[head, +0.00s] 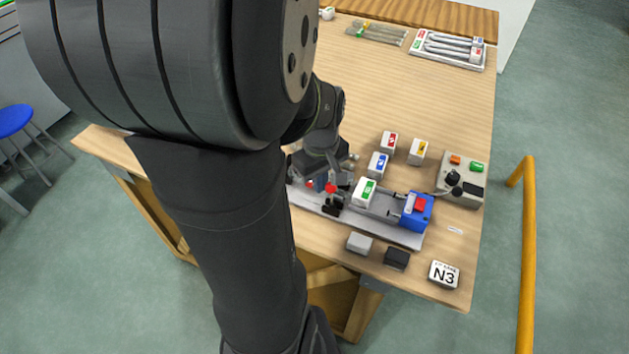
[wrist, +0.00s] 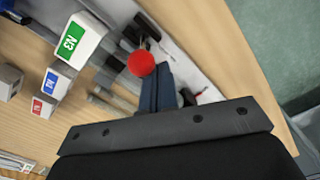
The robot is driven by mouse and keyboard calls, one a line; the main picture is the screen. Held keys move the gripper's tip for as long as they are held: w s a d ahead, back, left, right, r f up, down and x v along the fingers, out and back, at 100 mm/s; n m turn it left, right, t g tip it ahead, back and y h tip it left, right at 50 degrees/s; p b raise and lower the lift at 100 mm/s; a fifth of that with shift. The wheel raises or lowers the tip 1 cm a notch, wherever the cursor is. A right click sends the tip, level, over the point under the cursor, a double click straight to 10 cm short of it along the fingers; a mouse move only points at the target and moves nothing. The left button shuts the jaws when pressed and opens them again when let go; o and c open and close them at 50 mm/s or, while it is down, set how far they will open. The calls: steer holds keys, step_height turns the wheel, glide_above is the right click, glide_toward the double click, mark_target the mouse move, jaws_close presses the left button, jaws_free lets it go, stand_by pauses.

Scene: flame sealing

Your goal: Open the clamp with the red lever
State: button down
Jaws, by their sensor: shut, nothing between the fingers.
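The red lever's round knob (wrist: 140,63) is large in the wrist view, just beyond the tips of my gripper (wrist: 161,72). My gripper's two dark blue fingers are shut together with nothing between them. They are close to the knob; I cannot tell whether they touch it. In the head view the red knob (head: 331,188) shows beside my gripper (head: 322,184), above the left part of a grey rail fixture. Black clamp parts (head: 332,207) show below the knob. The clamp's jaws are mostly hidden, so I cannot tell how far it is open or shut.
A white block with a green label (head: 365,192) stands close right of the knob. A blue block with a red top (head: 418,212) sits at the rail's right end. Several labelled blocks and a control box (head: 462,180) stand behind. Grey and black blocks lie in front.

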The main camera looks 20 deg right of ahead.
steer(key=shift+s+d+r, duration=0.1)
steer(key=shift+s+d, duration=0.35)
steer(key=shift+s+d, duration=0.1)
steer(key=shift+d, duration=0.05)
steer(key=shift+s+d, duration=0.3)
steer(key=shift+s, duration=0.05)
steer(key=shift+w+a, duration=0.45)
steer(key=shift+w, duration=0.05)
steer(key=shift+r, duration=3.9)
